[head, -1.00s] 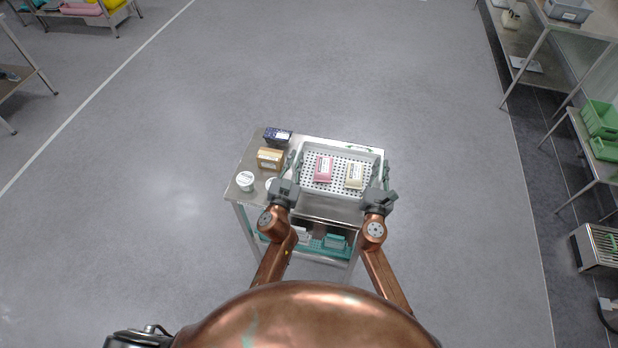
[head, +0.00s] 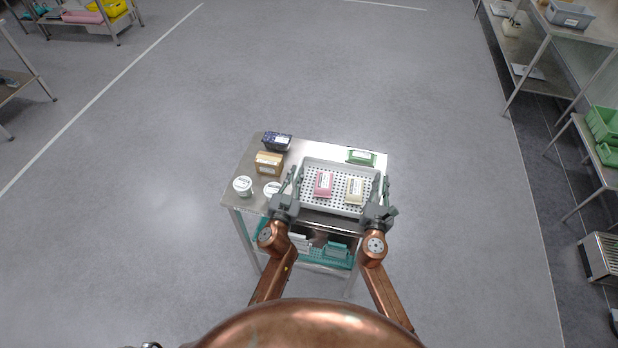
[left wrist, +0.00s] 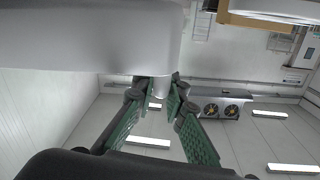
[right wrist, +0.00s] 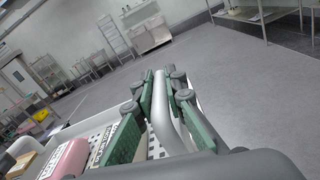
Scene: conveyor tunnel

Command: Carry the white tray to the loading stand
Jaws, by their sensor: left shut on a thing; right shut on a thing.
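The white tray (head: 312,166) has a perforated floor and holds a pink pack (head: 323,184) and a cream pack (head: 354,190). It is over the right part of a metal cart (head: 240,185); whether it touches the top cannot be told. My left gripper (head: 290,184) is shut on the tray's left side. In the left wrist view its green fingers (left wrist: 160,92) close on a pale rim. My right gripper (head: 386,188) is shut on the tray's right side. In the right wrist view its fingers (right wrist: 160,95) straddle the rim (right wrist: 166,118).
On the cart are a dark blue box (head: 277,141), a brown box (head: 269,164), a white tub (head: 243,186), a second tub (head: 272,188) and a green pack (head: 361,157) behind the tray. Shelving stands far right (head: 560,45). Floor around is open.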

